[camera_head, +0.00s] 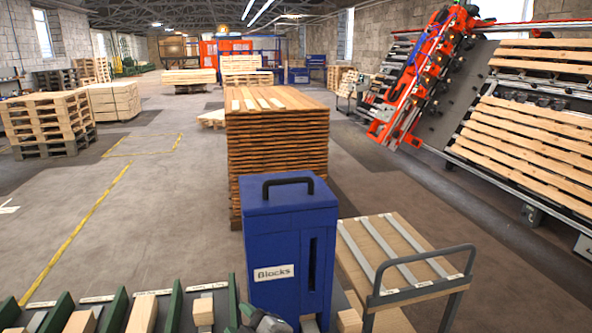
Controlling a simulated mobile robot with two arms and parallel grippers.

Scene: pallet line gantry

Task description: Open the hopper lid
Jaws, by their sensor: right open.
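The blue hopper (278,258) with a "Blocks" label stands upright in the lower middle of the head view. Its lid (262,191) lies flat on top and looks closed. A black bar handle (288,181) arches up from the lid. A dark vertical slot runs down the hopper's right face. My right gripper (268,321) shows only in part at the bottom edge, low in front of the hopper. It is open, well below the lid and apart from the handle. My left gripper is not in view.
Green dividers (114,311) with wooden blocks between them line the lower left. A cart (415,293) with a raised grey rail stands close at the hopper's right. A tall stack of boards (277,135) rises behind it. The air above the lid is clear.

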